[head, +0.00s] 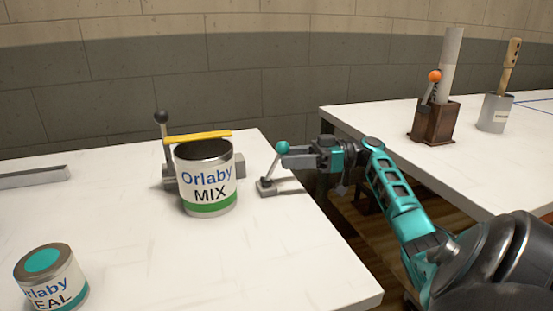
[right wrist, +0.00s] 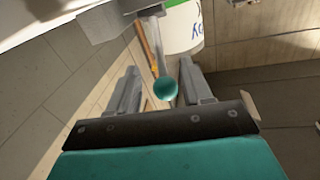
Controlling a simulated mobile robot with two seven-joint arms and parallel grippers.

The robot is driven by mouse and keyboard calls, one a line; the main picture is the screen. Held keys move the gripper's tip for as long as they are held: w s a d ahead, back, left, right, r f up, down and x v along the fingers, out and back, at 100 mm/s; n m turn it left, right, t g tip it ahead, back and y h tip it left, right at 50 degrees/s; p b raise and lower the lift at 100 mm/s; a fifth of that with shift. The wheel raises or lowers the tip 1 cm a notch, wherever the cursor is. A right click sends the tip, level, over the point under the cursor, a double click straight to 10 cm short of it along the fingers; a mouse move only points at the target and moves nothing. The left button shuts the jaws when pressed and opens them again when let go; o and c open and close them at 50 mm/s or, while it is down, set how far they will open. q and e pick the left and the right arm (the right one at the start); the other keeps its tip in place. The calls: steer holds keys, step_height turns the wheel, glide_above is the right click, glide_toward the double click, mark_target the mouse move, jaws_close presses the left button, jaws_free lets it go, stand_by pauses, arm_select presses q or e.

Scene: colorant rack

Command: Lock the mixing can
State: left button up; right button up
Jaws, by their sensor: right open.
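The mixing can (head: 208,187), labelled Orlaby MIX with a green band, stands upright and open-topped on the white table. A lever with a teal ball (head: 283,148) rises from a grey base (head: 267,188) just right of the can. Another lever with a black ball (head: 162,117) stands at the can's left. My right gripper (head: 288,159) is at the teal ball; the right wrist view shows the ball (right wrist: 165,88) between its spread fingers (right wrist: 158,72), not clamped. The can (right wrist: 183,27) shows partly beyond them. My left gripper is out of view.
A yellow bar (head: 198,136) lies by the can's back rim; contact is unclear. A teal-topped can (head: 50,280) stands front left, a grey bar (head: 30,178) behind. The right table holds a brown holder (head: 434,122) and a metal cup (head: 494,113). A gap separates the tables.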

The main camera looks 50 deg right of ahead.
steer(key=shift+v, duration=1.55)
